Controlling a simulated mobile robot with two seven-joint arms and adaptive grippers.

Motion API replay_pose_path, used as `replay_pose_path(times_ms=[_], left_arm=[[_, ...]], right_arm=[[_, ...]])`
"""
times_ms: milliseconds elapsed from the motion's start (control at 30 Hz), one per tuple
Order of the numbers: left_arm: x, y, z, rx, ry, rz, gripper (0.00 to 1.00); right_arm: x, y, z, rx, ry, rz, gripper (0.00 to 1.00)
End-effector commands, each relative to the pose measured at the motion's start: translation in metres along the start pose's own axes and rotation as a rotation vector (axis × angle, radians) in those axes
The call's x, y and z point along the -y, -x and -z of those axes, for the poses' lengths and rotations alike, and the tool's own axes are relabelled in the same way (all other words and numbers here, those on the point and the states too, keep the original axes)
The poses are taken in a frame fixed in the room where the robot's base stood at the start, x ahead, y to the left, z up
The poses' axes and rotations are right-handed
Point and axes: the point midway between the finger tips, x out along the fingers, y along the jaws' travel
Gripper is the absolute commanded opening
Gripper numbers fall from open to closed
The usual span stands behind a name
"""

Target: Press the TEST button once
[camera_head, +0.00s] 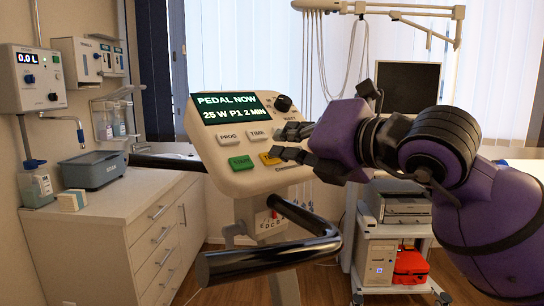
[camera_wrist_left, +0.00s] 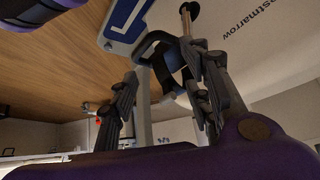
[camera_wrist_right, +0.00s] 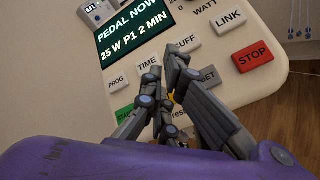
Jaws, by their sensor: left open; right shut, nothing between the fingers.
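A beige console (camera_head: 205,140) holds a screen (camera_head: 228,107) reading "PEDAL NOW 25 W P1 2 MIN". A yellow button (camera_head: 269,159) sits right of the green START button (camera_head: 241,163); its label is mostly hidden by my fingers, so I cannot read it as TEST. My right gripper (camera_head: 284,143) is shut and empty, in front of the console's lower right buttons; contact cannot be told. In the right wrist view its fingertips (camera_wrist_right: 163,68) lie over the panel near the CUFF button (camera_wrist_right: 184,45), with a sliver of yellow behind them. My left gripper (camera_wrist_left: 160,65) is open and empty.
PROG (camera_head: 229,137) and TIME (camera_head: 258,134) sit above START. A red STOP button (camera_wrist_right: 253,56) and LINK (camera_wrist_right: 229,19) are at the right. A black handlebar (camera_head: 268,262) juts out below the console. A cabinet (camera_head: 120,220) stands left, an equipment cart (camera_head: 390,245) right.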

Motion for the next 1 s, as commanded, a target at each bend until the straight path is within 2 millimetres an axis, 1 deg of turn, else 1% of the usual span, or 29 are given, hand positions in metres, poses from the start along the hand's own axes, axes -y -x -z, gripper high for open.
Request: replay_pose_path(times_ms=[400,767,1000], left_arm=[[0.000,0.003,0.015,-0.021,-0.001,-0.001,0.45],[0.000,0.004,0.014,-0.017,-0.001,0.000,0.45],[0.002,0.013,0.021,-0.023,0.001,0.003,0.45]], right_arm=[[-0.008,0.011,-0.007,-0.002,0.001,0.000,0.00],[-0.009,0.012,-0.008,-0.001,0.000,0.001,0.00],[-0.020,0.025,-0.019,0.002,0.002,0.000,0.00]])
